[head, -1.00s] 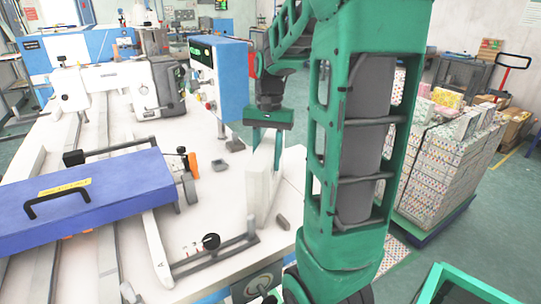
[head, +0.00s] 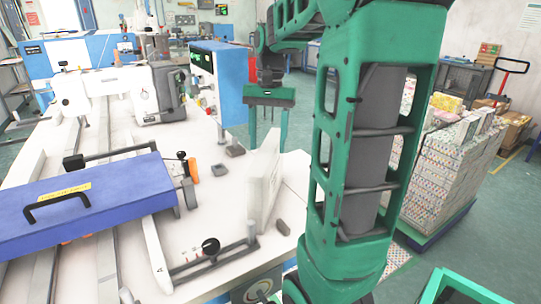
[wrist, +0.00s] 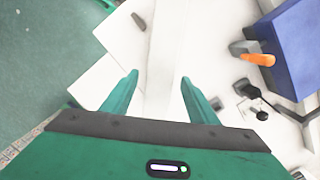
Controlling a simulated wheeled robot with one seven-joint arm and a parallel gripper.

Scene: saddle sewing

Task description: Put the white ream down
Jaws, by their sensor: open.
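The white ream (head: 264,188) stands on edge on the pale machine table (head: 215,215), near its right side, in the head view. In the wrist view the ream (wrist: 172,60) shows as a pale band running away between the fingertips, hard to tell from the white table. My gripper (head: 268,130) is open, with its two green fingers pointing down at the far upper end of the ream. The fingers (wrist: 158,76) are spread wide in the wrist view with nothing gripped. The exact gap between the fingertips and the ream is hard to judge.
A blue bar with a black handle (head: 85,200) lies across the table at left. A blue control box (head: 218,80) stands behind the gripper. A small grey block (head: 283,227) lies beside the ream. A loaded pallet (head: 440,175) stands on the floor at right.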

